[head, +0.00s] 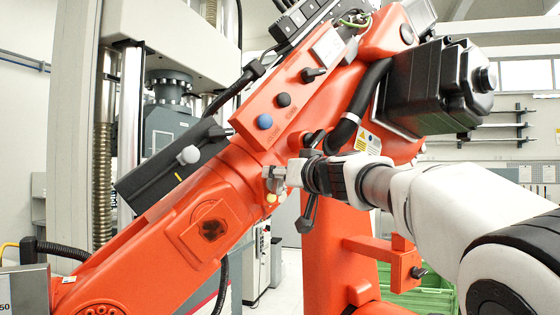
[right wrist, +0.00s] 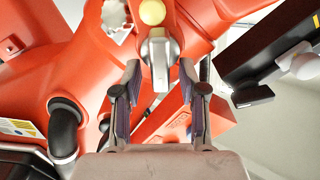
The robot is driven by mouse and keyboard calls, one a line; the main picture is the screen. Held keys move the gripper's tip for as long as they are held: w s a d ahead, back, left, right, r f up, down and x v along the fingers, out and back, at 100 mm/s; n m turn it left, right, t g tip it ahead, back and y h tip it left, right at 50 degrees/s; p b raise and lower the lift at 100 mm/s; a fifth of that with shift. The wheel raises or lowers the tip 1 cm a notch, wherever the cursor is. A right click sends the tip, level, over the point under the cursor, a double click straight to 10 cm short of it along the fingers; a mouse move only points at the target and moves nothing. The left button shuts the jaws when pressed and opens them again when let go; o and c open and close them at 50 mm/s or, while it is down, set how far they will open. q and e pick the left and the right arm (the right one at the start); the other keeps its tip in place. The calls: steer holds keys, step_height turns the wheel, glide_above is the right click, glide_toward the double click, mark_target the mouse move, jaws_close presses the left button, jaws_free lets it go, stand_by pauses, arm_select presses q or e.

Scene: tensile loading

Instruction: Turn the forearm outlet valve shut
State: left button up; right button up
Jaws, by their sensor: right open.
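The forearm outlet valve shows in the head view as a small silver fitting (head: 272,179) on the side of the orange forearm (head: 165,225). In the right wrist view its silver handle (right wrist: 159,50) stands between and just beyond my fingertips, below a pale yellow round cap (right wrist: 152,11). My right gripper (head: 292,175) comes in from the right, close to the valve. In the right wrist view the gripper (right wrist: 160,76) is open, with one finger on each side of the handle's lower end. I cannot tell whether either finger touches it. My left gripper is out of view.
A blue knob (head: 264,122) and black knobs sit on the orange panel above. A black box with a pale knob (head: 189,155) is at the left. A black motor (head: 440,85) and a dark hose (head: 365,95) are above my right arm. A green crate (head: 415,292) is below.

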steer(key=shift+w+a, duration=0.15)
steer(key=shift+w, duration=0.1)
steer(key=shift+s, duration=0.25)
steer(key=shift+d, duration=0.2)
jaws_close()
